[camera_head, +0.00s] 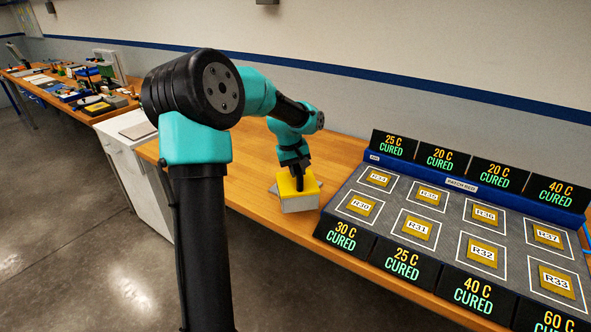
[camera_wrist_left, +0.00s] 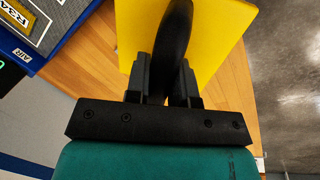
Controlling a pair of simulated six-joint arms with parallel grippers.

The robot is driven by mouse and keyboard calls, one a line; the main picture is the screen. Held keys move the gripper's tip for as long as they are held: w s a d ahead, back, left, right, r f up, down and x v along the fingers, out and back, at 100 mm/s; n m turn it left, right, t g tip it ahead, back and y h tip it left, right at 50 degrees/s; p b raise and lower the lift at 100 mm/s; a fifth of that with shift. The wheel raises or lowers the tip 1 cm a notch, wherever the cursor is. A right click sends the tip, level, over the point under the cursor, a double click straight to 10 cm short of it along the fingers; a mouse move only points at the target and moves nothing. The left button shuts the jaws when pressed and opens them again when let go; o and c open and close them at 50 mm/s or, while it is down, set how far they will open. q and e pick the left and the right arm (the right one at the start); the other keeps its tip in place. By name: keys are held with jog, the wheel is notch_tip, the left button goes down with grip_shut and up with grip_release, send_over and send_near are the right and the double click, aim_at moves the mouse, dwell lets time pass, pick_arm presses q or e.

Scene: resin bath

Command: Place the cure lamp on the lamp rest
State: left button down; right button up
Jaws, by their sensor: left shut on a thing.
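The cure lamp (camera_head: 301,203) appears to be the block with a yellow top and pale grey sides on the wooden bench, left of the patch bed. In the left wrist view its yellow top (camera_wrist_left: 215,45) and black handle (camera_wrist_left: 176,35) show close up. My left gripper (camera_head: 298,185) reaches down from above and is shut on the black handle; its fingers (camera_wrist_left: 165,80) sit on both sides of the handle. A thin grey edge (camera_head: 274,188) shows beside the block; I cannot tell whether it is the lamp rest. My right gripper is out of view.
The patch bed (camera_head: 455,222) holds several labelled yellow patches in white outlines, with temperature signs (camera_head: 399,147) along its back and front. A white cabinet (camera_head: 128,150) stands left of the bench (camera_head: 240,165). A cluttered bench (camera_head: 70,85) is at far left.

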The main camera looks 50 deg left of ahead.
pick_arm(q)
jog(key=w+a+f, duration=0.1)
jog(key=w+a, duration=0.8)
jog(key=a, duration=0.1)
jog(key=shift+a, duration=0.15)
jog(key=shift+f, duration=0.1)
jog(key=shift+a+x, duration=0.2)
jog(key=shift+x, duration=0.65)
jog(key=shift+a+x, duration=0.2)
jog(key=shift+x, duration=0.65)
jog(key=shift+s+f, duration=0.15)
jog(key=shift+f, duration=0.1)
jog(key=c, duration=1)
grip_release()
